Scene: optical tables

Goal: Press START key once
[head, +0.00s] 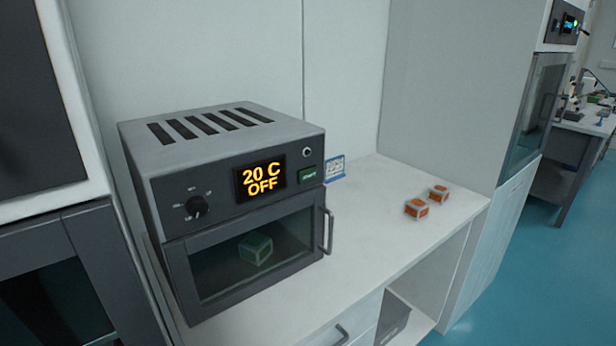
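A grey benchtop oven (220,215) stands on a white counter in the head view. Its display (261,181) reads "20 C OFF" in orange. The green START key (308,173) is on the front panel to the right of the display, below a small round knob or socket (307,152). A dial (196,207) is on the panel's left side. The glass door (250,252) is closed, and a green and white box (256,249) shows behind it. Neither of my grippers is in view.
A small blue and white card (335,168) is beside the oven. The door handle (327,231) sticks out at the oven's right front. Tall cabinets flank the counter.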

